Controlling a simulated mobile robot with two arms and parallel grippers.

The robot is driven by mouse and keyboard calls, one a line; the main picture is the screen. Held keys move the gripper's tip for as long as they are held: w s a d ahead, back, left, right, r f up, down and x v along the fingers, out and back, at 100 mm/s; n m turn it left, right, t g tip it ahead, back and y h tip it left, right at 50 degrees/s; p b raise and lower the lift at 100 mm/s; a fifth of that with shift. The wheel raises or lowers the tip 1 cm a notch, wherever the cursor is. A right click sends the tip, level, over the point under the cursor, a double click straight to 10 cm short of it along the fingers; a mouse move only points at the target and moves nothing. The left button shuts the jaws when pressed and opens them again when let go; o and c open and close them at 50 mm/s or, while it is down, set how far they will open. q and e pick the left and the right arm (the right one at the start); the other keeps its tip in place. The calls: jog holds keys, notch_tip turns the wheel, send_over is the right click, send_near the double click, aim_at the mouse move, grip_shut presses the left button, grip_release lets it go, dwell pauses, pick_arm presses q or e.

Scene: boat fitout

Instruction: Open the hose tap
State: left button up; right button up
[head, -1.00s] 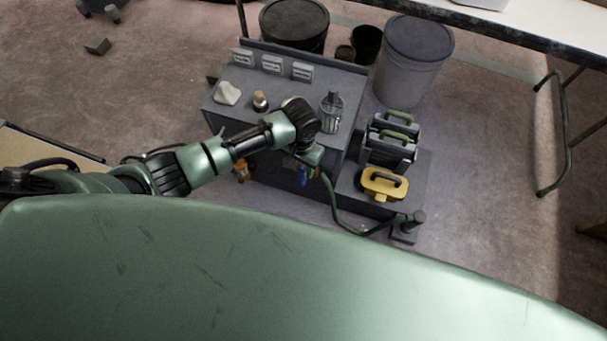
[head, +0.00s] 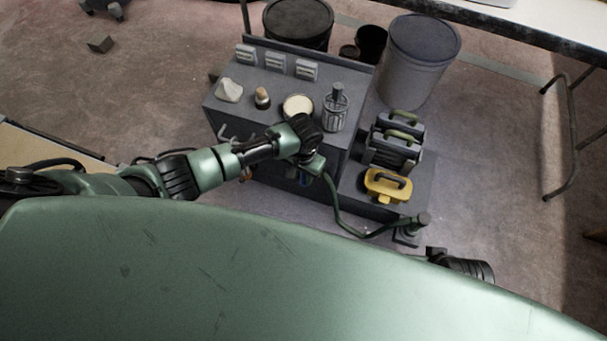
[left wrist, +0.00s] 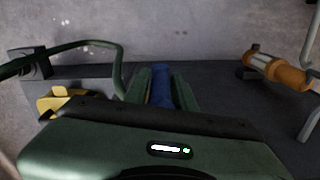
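My left gripper (head: 308,172) is at the front face of the grey bench. In the left wrist view its two green fingers (left wrist: 160,88) stand on either side of a blue handle (left wrist: 161,86), apparently the hose tap's. A narrow strip shows between the handle and the left finger, so I cannot tell whether they grip it. In the head view the gripper mostly hides the tap. A green hose (head: 342,217) runs from beside the gripper to a dark fitting (head: 407,234); the hose also shows in the left wrist view (left wrist: 85,44). Part of my right arm (head: 465,266) shows at lower right; its fingers are unclear.
The bench top (head: 240,109) holds a pale lump, a small knob-topped item, a round cream-topped item and a wire cage (head: 335,112). A yellow case (head: 388,186) sits on the lower step. An orange-handled item (left wrist: 277,72) is right of the fingers. Open floor lies right.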

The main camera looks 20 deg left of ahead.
pick_arm(q)
grip_shut()
dwell(1.2)
